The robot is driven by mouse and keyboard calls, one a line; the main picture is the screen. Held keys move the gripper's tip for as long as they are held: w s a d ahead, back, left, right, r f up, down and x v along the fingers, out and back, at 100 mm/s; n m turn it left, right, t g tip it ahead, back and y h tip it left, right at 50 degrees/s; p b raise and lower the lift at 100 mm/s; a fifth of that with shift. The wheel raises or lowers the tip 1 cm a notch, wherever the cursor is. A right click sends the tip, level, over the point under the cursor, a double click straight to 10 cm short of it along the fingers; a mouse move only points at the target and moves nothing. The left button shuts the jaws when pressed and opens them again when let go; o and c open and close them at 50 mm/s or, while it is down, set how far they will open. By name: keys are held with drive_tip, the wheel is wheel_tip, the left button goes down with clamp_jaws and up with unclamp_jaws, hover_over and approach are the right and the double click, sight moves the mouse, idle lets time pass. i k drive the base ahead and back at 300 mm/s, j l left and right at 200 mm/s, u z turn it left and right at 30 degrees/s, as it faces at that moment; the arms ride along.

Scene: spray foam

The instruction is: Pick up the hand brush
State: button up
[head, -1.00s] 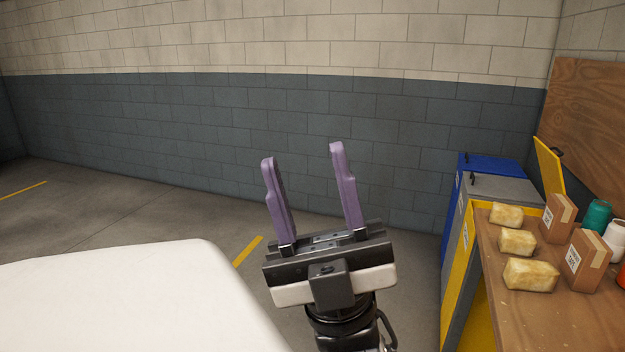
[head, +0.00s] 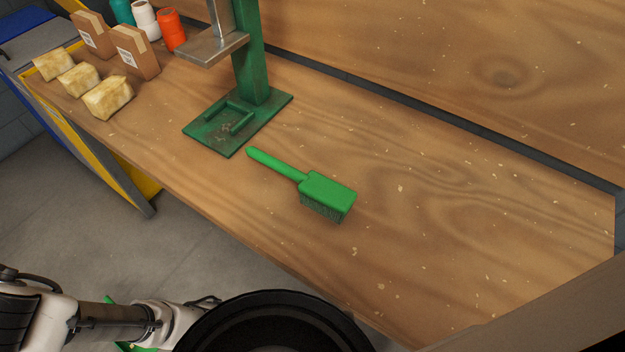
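A green hand brush (head: 327,192) lies on the wooden workbench (head: 420,240), near its front edge. Its bristles face down and towards the front, and its handle points to the back left, ending close to the base of a green press. My gripper is not in view now. Only links of my arm show at the bottom left, below the bench edge and apart from the brush.
The green press (head: 245,75) with a grey metal plate stands left of the brush. Yellowish foam blocks (head: 108,97), cardboard boxes (head: 137,52) and teal, white and orange containers (head: 171,30) stand at the far left. The bench right of the brush is clear.

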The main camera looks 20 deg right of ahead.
sight(323, 194)
drive_tip(key=k+j+z, duration=0.25)
drive_tip(key=k, duration=0.2)
drive_tip(key=k+z, duration=0.3)
drive_tip(key=k, duration=0.15)
drive_tip(key=i, duration=0.5)
